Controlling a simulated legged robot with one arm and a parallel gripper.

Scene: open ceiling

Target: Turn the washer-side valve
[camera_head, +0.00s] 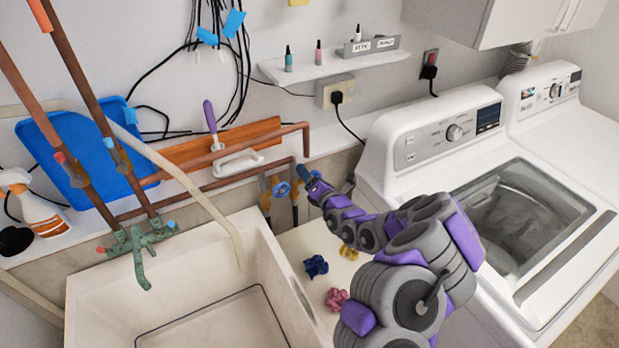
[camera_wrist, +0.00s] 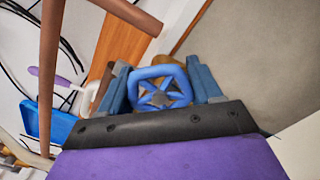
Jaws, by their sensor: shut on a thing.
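Two valves with blue handwheels stand on the copper pipes between the sink and the washer. The left valve (camera_head: 281,189) is free in the head view. My gripper (camera_head: 304,171) is at the right, washer-side valve, with my arm reaching in from the lower right. In the wrist view the blue handwheel (camera_wrist: 160,88) with star-shaped spokes sits between the two blue fingers of my gripper (camera_wrist: 162,92), which are shut on its rim. In the head view my gripper hides most of this handwheel.
The sink (camera_head: 200,290) with a green faucet (camera_head: 140,245) is at the left. Copper pipes run along the wall. Blue, pink and yellow small items lie below my arm. A shelf (camera_head: 335,65) hangs above.

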